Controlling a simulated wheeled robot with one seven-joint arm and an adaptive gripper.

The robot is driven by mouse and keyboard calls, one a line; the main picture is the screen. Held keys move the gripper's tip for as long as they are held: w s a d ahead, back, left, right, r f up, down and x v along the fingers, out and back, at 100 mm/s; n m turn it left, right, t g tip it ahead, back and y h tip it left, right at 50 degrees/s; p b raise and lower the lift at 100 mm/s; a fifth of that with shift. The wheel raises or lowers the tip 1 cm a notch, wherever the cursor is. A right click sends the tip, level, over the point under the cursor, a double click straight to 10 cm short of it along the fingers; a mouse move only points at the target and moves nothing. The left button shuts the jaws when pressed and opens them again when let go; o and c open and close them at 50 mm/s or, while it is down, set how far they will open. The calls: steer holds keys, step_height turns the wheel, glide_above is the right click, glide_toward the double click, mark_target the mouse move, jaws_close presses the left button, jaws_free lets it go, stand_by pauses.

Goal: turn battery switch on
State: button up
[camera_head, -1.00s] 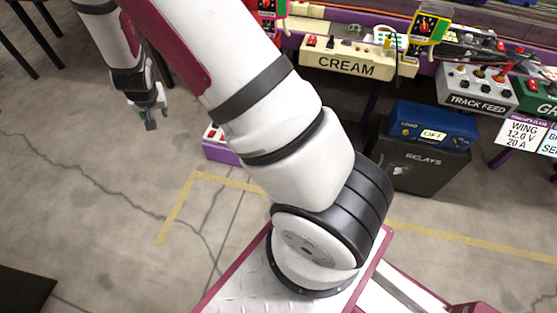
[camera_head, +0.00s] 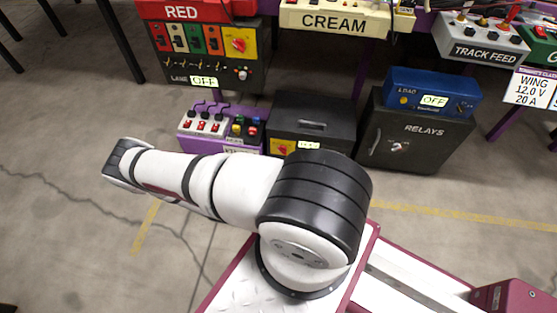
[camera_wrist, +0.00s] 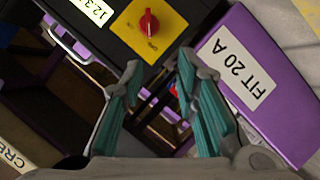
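A red rotary knob (camera_wrist: 149,22) sits on a square yellow plate (camera_wrist: 172,30) on a black box, in the wrist view. A lit display (camera_wrist: 92,10) beside it reads digits starting 12. A like knob and plate (camera_head: 283,148) show low on a black box (camera_head: 318,112) with a top handle in the head view, partly behind my arm. I cannot read a battery label on it. My gripper (camera_wrist: 158,68) is open and empty, its teal-padded fingers pointing towards the knob and apart from it. The head view does not show my gripper.
A purple box with a "FIT 20 A" label (camera_wrist: 246,72) is close on the right in the wrist view. In the head view, a purple switch box (camera_head: 215,142) stands left of the black box and a relays cabinet (camera_head: 425,150) right. Another red knob (camera_head: 239,44) is above.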

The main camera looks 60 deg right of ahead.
steer(key=s+d+f, duration=0.1)
steer(key=s, duration=0.1)
steer(key=b, duration=0.5)
glide_toward(281, 152)
steer(key=shift+h, duration=0.4)
steer(key=x, duration=0.8)
steer(key=shift+w+a+f, duration=0.1)
steer(key=shift+a+f, duration=0.05)
steer(key=shift+f, duration=0.15)
jaws_close()
